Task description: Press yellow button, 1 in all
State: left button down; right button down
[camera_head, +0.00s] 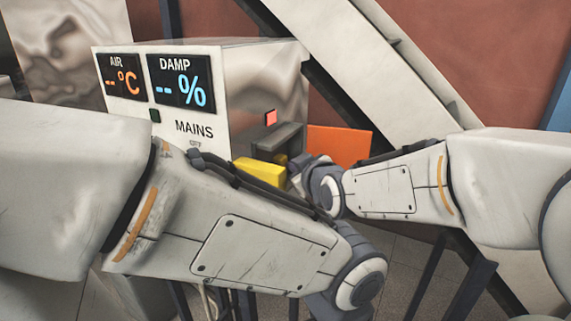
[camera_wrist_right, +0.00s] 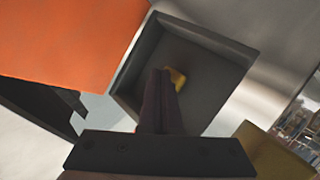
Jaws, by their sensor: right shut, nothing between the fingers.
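The yellow button (camera_wrist_right: 177,77) sits inside a dark square hooded housing (camera_wrist_right: 212,72) in the right wrist view. It is partly hidden behind my right fingers. My right gripper (camera_wrist_right: 160,75) is shut and empty, with its tips inside the housing, close beside the button. I cannot tell whether they touch it. In the head view the housing (camera_head: 280,138) is on the right side of the white machine, and my right gripper (camera_head: 298,166) is at its opening. My left arm crosses the front, and its gripper is not in view.
The white machine (camera_head: 215,118) has AIR and DAMP displays and a MAINS label. A pale diagonal beam (camera_head: 350,60) rises behind.

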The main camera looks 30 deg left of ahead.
jog(key=shift+a, duration=0.5)
dwell(0.5)
jog(key=shift+s+d+b, duration=0.2)
jog(key=shift+d+b, duration=0.6)
jog(key=shift+d, duration=0.15)
jog(key=shift+d, duration=0.1)
jog(key=shift+d, duration=2.45)
